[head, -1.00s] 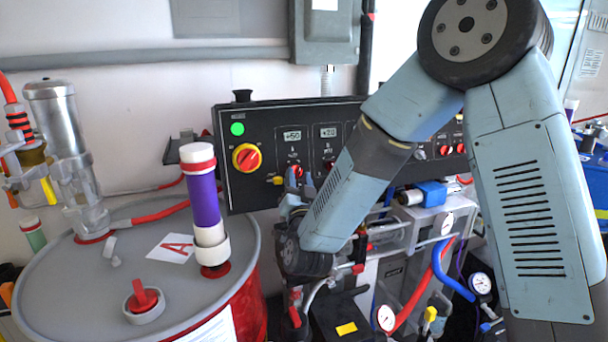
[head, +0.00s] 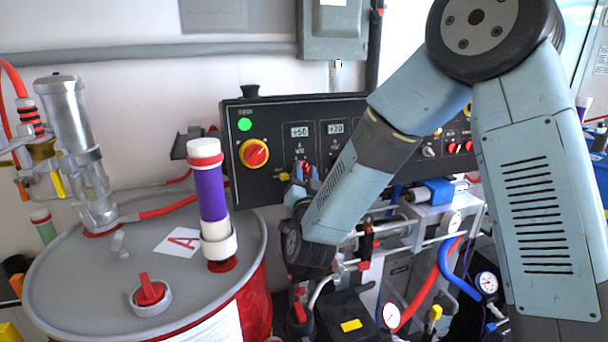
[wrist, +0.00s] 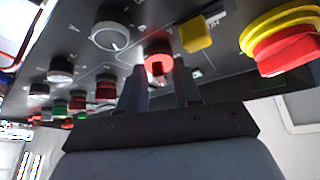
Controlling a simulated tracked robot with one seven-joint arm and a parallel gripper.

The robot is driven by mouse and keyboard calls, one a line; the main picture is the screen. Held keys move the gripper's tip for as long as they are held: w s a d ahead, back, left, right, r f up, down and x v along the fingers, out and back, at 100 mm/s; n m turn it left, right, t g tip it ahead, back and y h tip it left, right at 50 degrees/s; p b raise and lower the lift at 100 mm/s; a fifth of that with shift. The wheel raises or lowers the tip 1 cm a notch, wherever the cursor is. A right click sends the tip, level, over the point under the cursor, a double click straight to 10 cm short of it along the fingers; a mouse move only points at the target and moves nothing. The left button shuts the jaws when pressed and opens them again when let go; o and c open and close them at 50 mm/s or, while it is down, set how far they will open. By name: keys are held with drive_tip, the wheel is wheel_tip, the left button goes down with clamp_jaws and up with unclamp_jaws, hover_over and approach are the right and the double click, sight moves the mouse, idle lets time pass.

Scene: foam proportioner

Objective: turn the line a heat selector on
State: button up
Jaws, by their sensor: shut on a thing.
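The black control panel (head: 270,125) stands behind the drum. On it, the line A display (head: 299,131) reads +50, and a red selector knob (wrist: 158,64) sits below that display. My gripper (wrist: 160,82) is shut on this red knob, with one dark finger on each side of it in the wrist view. In the head view, my gripper (head: 303,174) reaches the panel under the line A display. The fingers and wrist hide most of the knob there. Its exact pointer position cannot be read.
A yellow-and-red main switch (head: 254,153) and a yellow part (wrist: 195,33) are close beside the knob. A black knob with a white pointer (wrist: 110,36) is on its other side. The grey-topped drum (head: 80,275) with a purple cylinder (head: 213,192) stands at left. Hoses and gauges lie below.

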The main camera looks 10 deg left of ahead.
drive_tip(key=shift+m+h, duration=0.6)
drive_tip(key=shift+m, duration=0.3)
drive_tip(key=o, duration=0.7)
drive_tip(key=shift+c, duration=0.2)
drive_tip(key=shift+s+f, duration=0.15)
drive_tip(key=shift+s, duration=0.3)
drive_tip(key=v, duration=1.2)
drive_tip(key=shift+s+d+f, duration=0.25)
drive_tip(key=shift+s, duration=0.05)
